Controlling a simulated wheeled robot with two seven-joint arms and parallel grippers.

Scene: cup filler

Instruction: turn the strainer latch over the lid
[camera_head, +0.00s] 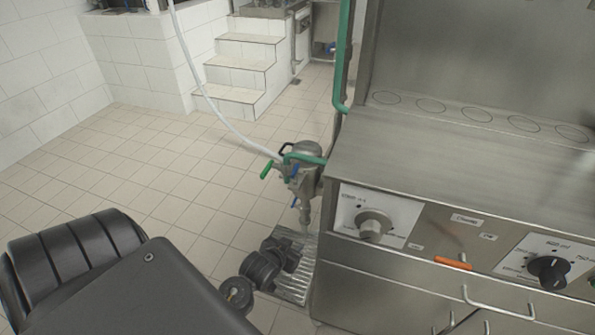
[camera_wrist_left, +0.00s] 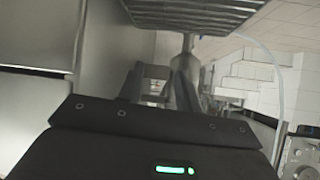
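The strainer (camera_head: 304,178) is a grey metal housing on the hose line beside the steel cabinet. My right gripper is not in view.
The ribbed tray (camera_head: 291,291) sits low beside the steel cabinet (camera_head: 375,285). The cabinet front carries knobs (camera_head: 371,226) and wire handles. A white hose (camera_head: 215,113) runs to the strainer. Tiled floor to the left is clear, with steps (camera_head: 236,75) behind.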

